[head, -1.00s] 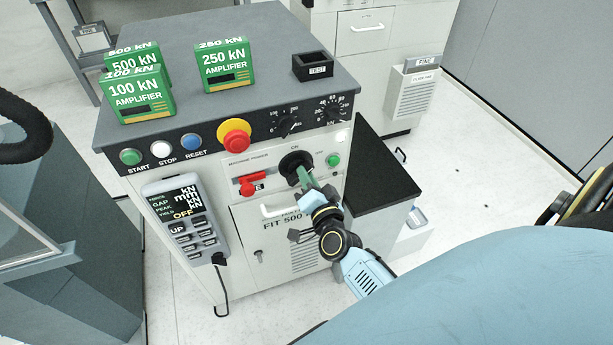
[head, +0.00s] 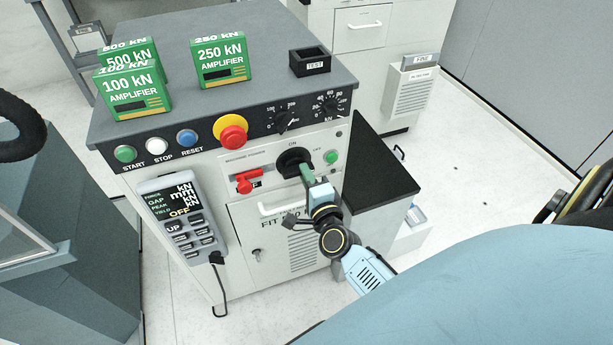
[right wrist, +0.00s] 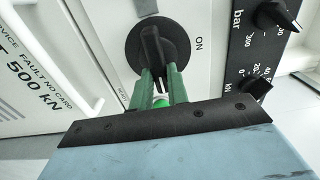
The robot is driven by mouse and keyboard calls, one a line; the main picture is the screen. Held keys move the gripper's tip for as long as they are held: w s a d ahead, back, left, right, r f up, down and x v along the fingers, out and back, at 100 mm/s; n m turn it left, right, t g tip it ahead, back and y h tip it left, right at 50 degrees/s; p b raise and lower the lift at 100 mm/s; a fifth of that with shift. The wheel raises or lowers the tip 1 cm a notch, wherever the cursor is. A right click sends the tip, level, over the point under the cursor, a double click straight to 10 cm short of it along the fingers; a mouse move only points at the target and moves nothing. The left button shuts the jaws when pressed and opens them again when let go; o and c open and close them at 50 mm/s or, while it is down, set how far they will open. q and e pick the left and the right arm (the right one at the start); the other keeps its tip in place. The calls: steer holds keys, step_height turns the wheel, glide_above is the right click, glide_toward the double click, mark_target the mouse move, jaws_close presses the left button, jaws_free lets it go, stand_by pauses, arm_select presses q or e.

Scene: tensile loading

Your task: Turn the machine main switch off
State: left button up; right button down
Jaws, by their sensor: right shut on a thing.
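The main switch is a black round rotary knob (head: 291,160) on the machine's front panel, between the ON and OFF marks. It also shows in the right wrist view (right wrist: 140,58), with its raised grip bar lying roughly across the direction of the ON mark. My right gripper (head: 306,170) is at the knob. In the right wrist view its green fingers (right wrist: 158,76) are shut on the grip bar, one on each side. The fingers partly hide the bar in the head view. My left gripper is not in view.
A red switch (head: 245,182) lies left of the knob and a green button (head: 331,157) right of it. A red and yellow emergency stop (head: 231,131) is above left. A handle (head: 283,208) sits below. Green amplifier boxes (head: 221,62) stand on top. The display (head: 180,200) reads OFF.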

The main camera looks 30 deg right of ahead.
stand_by(0.5)
steer(key=c, duration=1.4)
jaws_free()
steer(key=shift+o, duration=0.2)
steer(key=v, duration=1.3)
steer(key=shift+s, duration=0.15)
steer(key=shift+a+f, duration=0.1)
steer(key=shift+a, duration=0.05)
